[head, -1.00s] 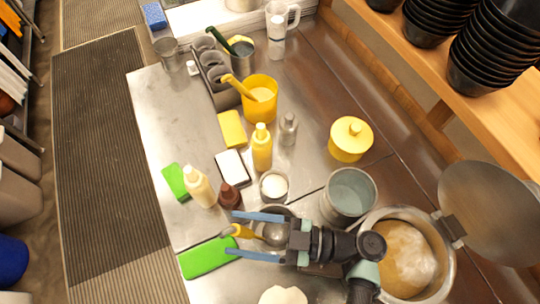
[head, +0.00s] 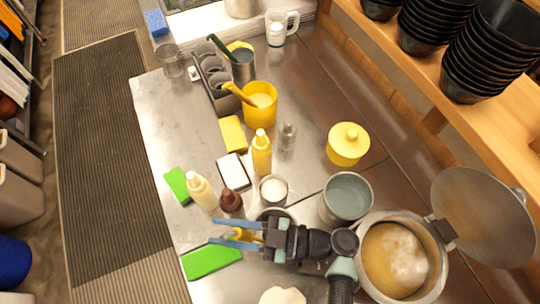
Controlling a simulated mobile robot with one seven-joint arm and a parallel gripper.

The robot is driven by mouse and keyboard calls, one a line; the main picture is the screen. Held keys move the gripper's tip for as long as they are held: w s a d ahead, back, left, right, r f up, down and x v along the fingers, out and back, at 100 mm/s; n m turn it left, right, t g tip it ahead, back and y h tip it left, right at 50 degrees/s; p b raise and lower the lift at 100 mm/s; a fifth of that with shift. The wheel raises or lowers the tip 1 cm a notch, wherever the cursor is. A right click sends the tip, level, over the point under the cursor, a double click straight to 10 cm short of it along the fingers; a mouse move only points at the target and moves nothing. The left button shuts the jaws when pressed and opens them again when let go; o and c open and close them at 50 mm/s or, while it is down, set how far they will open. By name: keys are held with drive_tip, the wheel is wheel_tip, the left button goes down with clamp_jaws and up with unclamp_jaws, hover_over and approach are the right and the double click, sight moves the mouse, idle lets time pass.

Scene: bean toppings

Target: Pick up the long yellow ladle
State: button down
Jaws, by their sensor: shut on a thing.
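My gripper (head: 211,232) is low over the front of the steel counter, its two blue fingers pointing left. It is shut on a yellow-handled ladle (head: 241,236), whose yellow part shows between the fingers. The rest of this ladle is mostly hidden by my gripper. Another yellow handle (head: 238,92) leans out of the yellow pot (head: 260,114) farther back.
A green block (head: 211,262) lies just below the fingers. A brown bottle (head: 230,201), a cream bottle (head: 201,191) and a small white-filled cup (head: 273,188) stand close behind. A steel pot (head: 347,196) and an open bean pot (head: 394,261) are at right.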

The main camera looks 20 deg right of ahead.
drive_tip(key=shift+r, duration=0.1)
idle(0.3)
wheel_tip(320, 180, up, 10)
drive_tip(key=b, duration=0.1)
drive_tip(key=shift+b, duration=0.4)
idle(1.5)
